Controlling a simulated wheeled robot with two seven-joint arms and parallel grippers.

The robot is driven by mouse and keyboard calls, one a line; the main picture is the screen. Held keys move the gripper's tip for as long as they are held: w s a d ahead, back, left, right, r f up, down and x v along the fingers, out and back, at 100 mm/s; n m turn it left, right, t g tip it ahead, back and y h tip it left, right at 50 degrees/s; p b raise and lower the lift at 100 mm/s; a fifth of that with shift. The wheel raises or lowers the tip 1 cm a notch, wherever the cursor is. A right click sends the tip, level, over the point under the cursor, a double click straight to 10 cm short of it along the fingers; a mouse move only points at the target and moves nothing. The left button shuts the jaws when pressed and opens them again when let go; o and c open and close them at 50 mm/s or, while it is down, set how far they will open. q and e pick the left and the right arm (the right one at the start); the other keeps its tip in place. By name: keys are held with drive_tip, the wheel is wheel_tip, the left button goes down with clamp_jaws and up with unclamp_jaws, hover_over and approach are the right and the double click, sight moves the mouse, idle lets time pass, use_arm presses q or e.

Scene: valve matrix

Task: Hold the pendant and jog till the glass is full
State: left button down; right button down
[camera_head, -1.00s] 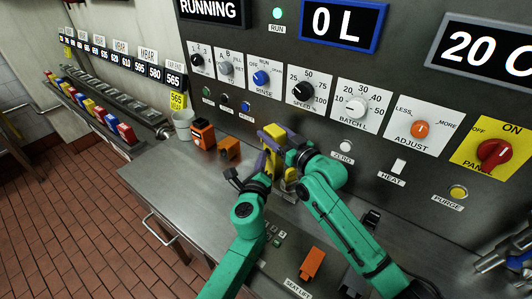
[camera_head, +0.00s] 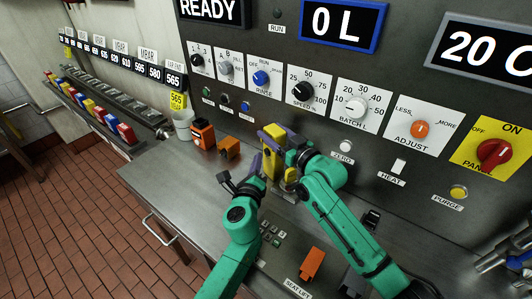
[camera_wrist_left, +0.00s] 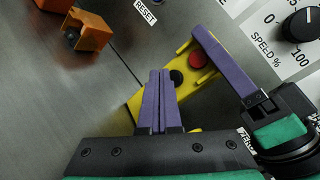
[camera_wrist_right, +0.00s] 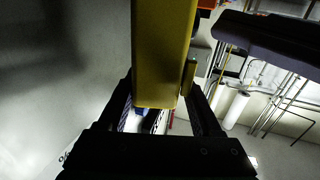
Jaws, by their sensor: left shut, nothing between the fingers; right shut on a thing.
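The yellow pendant (camera_head: 272,141) is held up in front of the panel by my right gripper (camera_head: 284,150), which is shut on it. In the left wrist view the pendant (camera_wrist_left: 185,48) shows a black button and a red button. In the right wrist view its yellow body (camera_wrist_right: 163,55) stands between the fingers. My left gripper (camera_head: 256,165) is shut and empty, just left of and below the pendant; its closed purple fingers (camera_wrist_left: 158,100) overlap the pendant's lower end in the left wrist view. Contact cannot be told. I cannot identify the glass with certainty.
The displays read READY (camera_head: 208,9) and 0 L (camera_head: 336,22). A row of knobs runs along the panel. A pale cup (camera_head: 183,126) and two orange blocks (camera_head: 203,134) stand at the counter's back left. An orange part (camera_head: 311,263) is at the front.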

use_arm(q)
drive_tip(key=s+a, duration=0.1)
drive_tip(key=a, duration=0.1)
drive_tip(key=s+a, duration=0.2)
idle(0.3)
drive_tip(key=shift+s, duration=0.1)
idle(3.2)
drive_tip(key=a+n, duration=0.1)
drive_tip(key=n, duration=0.5)
drive_tip(key=s+a+n, duration=0.1)
drive_tip(key=n, duration=0.5)
drive_tip(key=s+a+n, duration=0.1)
drive_tip(key=n, duration=0.5)
drive_tip(key=shift+s+r+n+g, duration=0.1)
drive_tip(key=shift+r+n+g, duration=0.2)
drive_tip(key=shift+n+g, duration=0.1)
drive_tip(key=shift+d, duration=0.1)
drive_tip(key=w+d, duration=0.5)
drive_tip(key=d, duration=0.1)
drive_tip(key=shift+w+d, duration=0.25)
drive_tip(key=shift+d, duration=0.1)
idle(0.5)
